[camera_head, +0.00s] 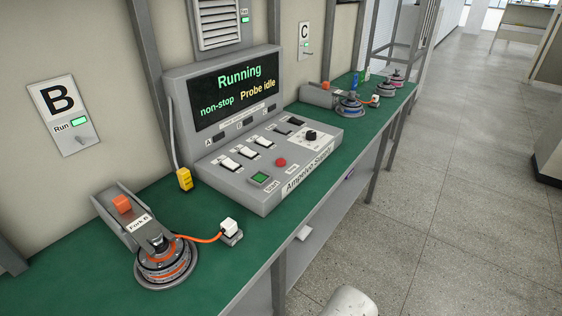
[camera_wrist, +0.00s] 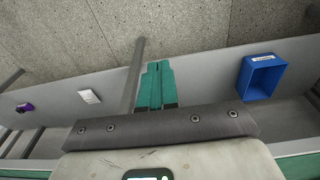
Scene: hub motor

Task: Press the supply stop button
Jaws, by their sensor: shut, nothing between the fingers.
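The supply console (camera_head: 240,190) stands on the green bench top, with its screen (camera_head: 236,88) reading "Running", "non-stop" and "Probe idle". The red stop button (camera_head: 281,162) is on the sloping front panel, right of the green start button (camera_head: 260,178). Nothing covers the red button. My gripper (camera_wrist: 158,68) shows in the wrist view as two teal fingers, shut together and empty. It is apart from the console, which does not show in the wrist view.
A hub motor (camera_head: 165,265) in a fork (camera_head: 135,222) lies front left, wired to a white connector (camera_head: 230,228). More motors (camera_head: 349,106) stand farther right. A blue bin (camera_wrist: 262,77) shows in the wrist view.

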